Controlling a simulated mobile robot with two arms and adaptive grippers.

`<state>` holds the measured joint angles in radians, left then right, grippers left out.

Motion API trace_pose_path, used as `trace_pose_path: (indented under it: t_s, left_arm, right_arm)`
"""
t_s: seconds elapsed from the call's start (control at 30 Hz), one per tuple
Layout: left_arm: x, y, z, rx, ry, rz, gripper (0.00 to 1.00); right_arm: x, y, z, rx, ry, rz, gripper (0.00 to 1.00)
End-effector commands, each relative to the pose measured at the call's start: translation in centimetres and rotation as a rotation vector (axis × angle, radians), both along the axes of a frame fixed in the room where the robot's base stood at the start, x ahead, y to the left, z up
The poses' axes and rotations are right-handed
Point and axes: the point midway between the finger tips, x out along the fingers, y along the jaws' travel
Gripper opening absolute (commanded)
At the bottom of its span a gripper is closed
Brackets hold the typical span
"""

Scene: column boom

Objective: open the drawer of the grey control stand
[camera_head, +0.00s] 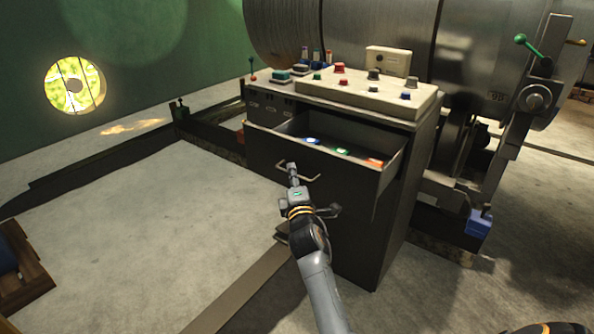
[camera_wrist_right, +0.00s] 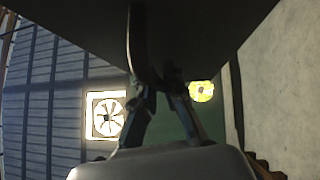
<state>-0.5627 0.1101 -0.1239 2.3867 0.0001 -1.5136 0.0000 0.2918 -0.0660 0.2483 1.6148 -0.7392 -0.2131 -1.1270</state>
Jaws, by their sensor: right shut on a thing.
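The grey control stand (camera_head: 350,240) stands in the middle of the head view, with a panel of coloured knobs on top. Its drawer (camera_head: 262,152) is pulled out, and several small coloured things show inside it. My right gripper (camera_head: 292,172) is shut on the drawer's handle (camera_head: 312,178) at the drawer front. In the right wrist view, the fingers of my right gripper (camera_wrist_right: 155,88) meet at the handle under the dark drawer front (camera_wrist_right: 200,35). The fingertips hide part of the handle. My left gripper is in neither view.
A large metal cylinder (camera_head: 380,30) lies behind the stand, with a green-knobbed lever (camera_head: 528,45) at right. A blue box (camera_head: 478,222) is low at right. The concrete floor (camera_head: 150,220) left of the stand is clear. A wooden crate (camera_head: 20,265) sits at far left.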

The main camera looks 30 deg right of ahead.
Motion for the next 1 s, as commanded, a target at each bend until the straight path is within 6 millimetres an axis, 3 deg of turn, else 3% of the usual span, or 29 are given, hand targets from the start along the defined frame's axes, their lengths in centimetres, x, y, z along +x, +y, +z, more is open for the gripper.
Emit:
trace_pose_path:
  t_s: [0.37,0.4,0.5,0.53,0.83,1.0]
  left_arm:
    - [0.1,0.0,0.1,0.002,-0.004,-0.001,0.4]
    - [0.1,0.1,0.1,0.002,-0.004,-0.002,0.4]
    - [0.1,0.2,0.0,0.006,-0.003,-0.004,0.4]
    - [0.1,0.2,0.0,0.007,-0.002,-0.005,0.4]
    - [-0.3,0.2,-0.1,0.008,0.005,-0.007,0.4]
    - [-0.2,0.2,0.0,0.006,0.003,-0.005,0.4]
  right_arm:
    - [-0.1,0.2,-0.1,0.001,0.002,0.0,0.0]
    - [-0.1,0.2,-0.1,0.001,0.002,0.0,0.12]
    - [-0.1,0.2,-0.1,0.001,0.002,0.0,0.32]
    - [-0.1,0.2,-0.1,0.0,0.002,0.0,0.34]
    - [-0.2,0.2,-0.1,-0.001,0.001,0.0,0.34]
    - [-2.1,1.0,-0.5,-0.001,0.004,0.0,0.34]
